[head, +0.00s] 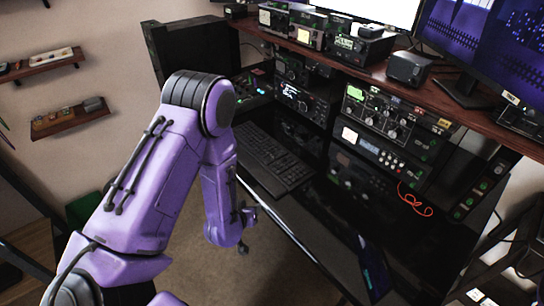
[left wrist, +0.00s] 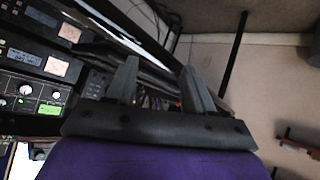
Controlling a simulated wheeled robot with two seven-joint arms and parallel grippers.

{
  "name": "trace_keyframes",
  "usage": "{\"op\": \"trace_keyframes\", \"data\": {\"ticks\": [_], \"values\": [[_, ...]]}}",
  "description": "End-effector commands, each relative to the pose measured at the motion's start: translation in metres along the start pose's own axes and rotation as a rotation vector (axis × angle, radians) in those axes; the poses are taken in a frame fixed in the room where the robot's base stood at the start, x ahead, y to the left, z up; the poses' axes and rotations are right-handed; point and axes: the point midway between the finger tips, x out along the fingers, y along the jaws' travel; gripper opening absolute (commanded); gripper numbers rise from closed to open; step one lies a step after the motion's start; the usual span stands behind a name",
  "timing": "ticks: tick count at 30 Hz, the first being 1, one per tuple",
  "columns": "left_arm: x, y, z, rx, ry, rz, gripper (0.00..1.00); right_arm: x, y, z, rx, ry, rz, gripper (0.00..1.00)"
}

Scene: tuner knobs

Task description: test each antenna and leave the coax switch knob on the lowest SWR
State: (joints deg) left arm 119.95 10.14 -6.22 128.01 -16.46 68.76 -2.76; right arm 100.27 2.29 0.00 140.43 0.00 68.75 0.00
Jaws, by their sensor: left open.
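My purple left arm comes in from the left of the head view and bends down in front of the desk. My left gripper (head: 246,230) hangs there, small and partly turned away, near the desk's front edge. In the left wrist view its two dark fingers (left wrist: 160,68) stand apart with nothing between them. A black unit with several knobs and a green label (head: 392,116) sits under the shelf. A meter unit (head: 380,152) with a lit display is below it. I cannot tell which knob is the coax switch. SWR readings are too small to read.
A keyboard (head: 272,158) lies on the glossy black desk (head: 318,212). A red cable loop (head: 414,203) lies to the right. Meter boxes (head: 306,32) and monitors (head: 478,45) stand on the shelf above. The wrist view shows stacked equipment with knobs (left wrist: 30,102) at the left.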

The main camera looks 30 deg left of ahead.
Motion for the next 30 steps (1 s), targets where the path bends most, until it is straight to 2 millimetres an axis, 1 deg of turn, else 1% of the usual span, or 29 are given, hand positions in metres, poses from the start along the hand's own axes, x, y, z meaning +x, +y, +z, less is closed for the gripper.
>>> {"op": "trace_keyframes", "data": {"ticks": [1,2,3,4,6,9,12,15,16,24,25,30], "values": [[-0.001,-0.011,0.039,-0.002,-0.059,-0.036,0.53,0.011,-0.001,0.004,0.000,0.001,0.000,0.00],[-0.004,-0.017,0.058,-0.002,-0.092,-0.056,0.53,0.015,-0.002,0.006,0.000,0.001,-0.001,0.00],[-0.010,-0.025,0.083,-0.001,-0.137,-0.086,0.53,0.020,-0.002,0.008,0.000,0.001,-0.001,0.00],[-0.015,-0.031,0.102,-0.001,-0.170,-0.109,0.53,0.023,-0.002,0.009,0.000,0.001,-0.001,0.00],[-0.030,-0.046,0.143,0.003,-0.246,-0.164,0.53,0.030,-0.003,0.012,0.000,0.001,-0.001,0.00],[-0.054,-0.066,0.190,0.011,-0.340,-0.237,0.53,0.038,-0.004,0.015,0.001,0.002,-0.001,0.00],[-0.075,-0.082,0.219,0.020,-0.404,-0.294,0.53,0.043,-0.004,0.017,0.000,0.001,-0.001,0.00],[-0.089,-0.090,0.234,0.024,-0.440,-0.327,0.53,0.044,-0.004,0.018,0.000,0.001,-0.001,0.00],[-0.091,-0.091,0.236,0.025,-0.446,-0.332,0.53,0.045,-0.004,0.018,0.000,0.001,-0.001,0.00],[-0.093,-0.092,0.237,0.025,-0.450,-0.336,0.53,0.044,-0.004,0.018,0.000,0.001,-0.001,0.00],[-0.093,-0.092,0.237,0.025,-0.450,-0.336,0.43,0.044,-0.004,0.018,0.000,0.001,-0.001,0.00],[-0.093,-0.092,0.237,0.026,-0.450,-0.336,0.43,0.044,-0.004,0.018,0.000,0.001,-0.001,0.00]]}}
